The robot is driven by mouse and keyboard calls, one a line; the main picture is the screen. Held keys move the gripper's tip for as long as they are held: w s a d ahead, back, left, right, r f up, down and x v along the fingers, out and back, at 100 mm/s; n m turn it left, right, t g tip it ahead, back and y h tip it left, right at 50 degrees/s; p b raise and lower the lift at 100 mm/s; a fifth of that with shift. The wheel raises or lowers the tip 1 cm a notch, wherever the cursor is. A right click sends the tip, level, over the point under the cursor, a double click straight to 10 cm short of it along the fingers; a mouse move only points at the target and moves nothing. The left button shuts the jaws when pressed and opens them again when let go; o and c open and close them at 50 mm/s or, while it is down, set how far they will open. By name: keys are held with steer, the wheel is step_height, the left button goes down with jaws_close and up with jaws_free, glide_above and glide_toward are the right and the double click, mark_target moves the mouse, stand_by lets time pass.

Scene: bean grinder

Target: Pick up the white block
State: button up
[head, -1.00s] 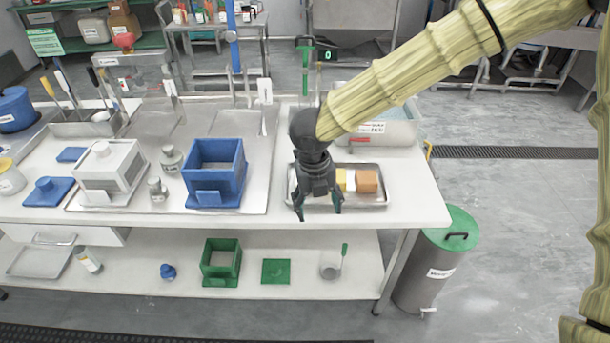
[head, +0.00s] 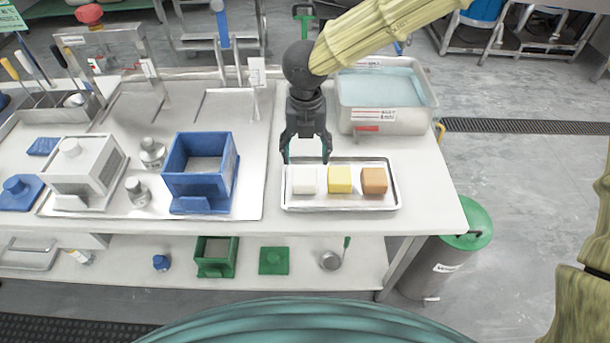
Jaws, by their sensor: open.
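The white block (head: 304,180) sits at the left end of a metal tray (head: 340,206) on the table. A yellow block (head: 340,180) and a brown block (head: 374,181) stand to its right in the same tray, with gaps between them. My gripper (head: 306,158) points down, open and empty, just behind and above the white block in the picture. Its fingertips appear near the tray's back rim. I cannot tell the exact height above the block.
A blue open box (head: 202,174) and a white box (head: 84,170) stand to the left. Small metal weights (head: 152,153) stand between them. A lidded bin (head: 440,262) is right of the table. Bare tabletop lies right of the tray.

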mark_target(304, 175)
steer(key=f, duration=0.4)
steer(key=shift+w, duration=0.25)
steer(key=shift+s+f, duration=0.25)
steer(key=shift+f, duration=0.3)
steer(key=shift+a+f+p, duration=0.1)
steer(key=shift+f+p, duration=0.4)
steer(key=shift+f, duration=1.55)
steer(key=shift+c, duration=0.4)
steer(key=c, duration=0.8)
steer(key=shift+r, duration=0.1)
